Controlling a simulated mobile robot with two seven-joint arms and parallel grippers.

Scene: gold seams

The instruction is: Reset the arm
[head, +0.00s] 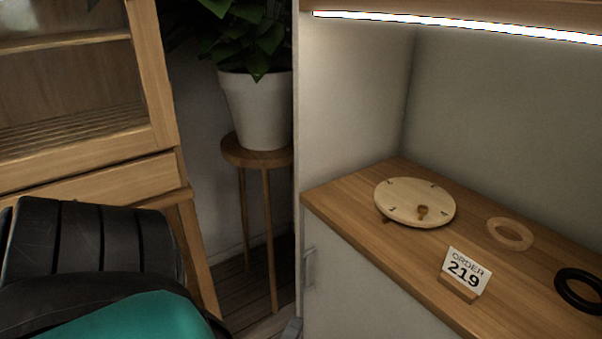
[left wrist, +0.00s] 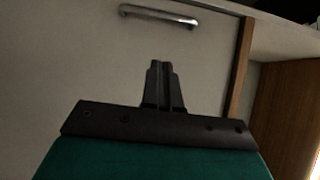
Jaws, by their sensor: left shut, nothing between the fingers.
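My left arm, black and teal, comes in at the lower left of the head view. In the left wrist view my left gripper (left wrist: 163,68) has its two dark fingers together, with nothing between them. It is in front of a pale cabinet front (left wrist: 75,55) with a metal bar handle (left wrist: 158,15). My right gripper is not in view.
On the wooden counter (head: 340,200) are a round numbered board (head: 400,199) with a small brown knob, a wooden ring (head: 510,234), a black ring (head: 582,290) and an "ORDER 219" card (head: 466,270). A potted plant (head: 258,108) stands on a stool (head: 240,154) beside a wooden cabinet (head: 160,100).

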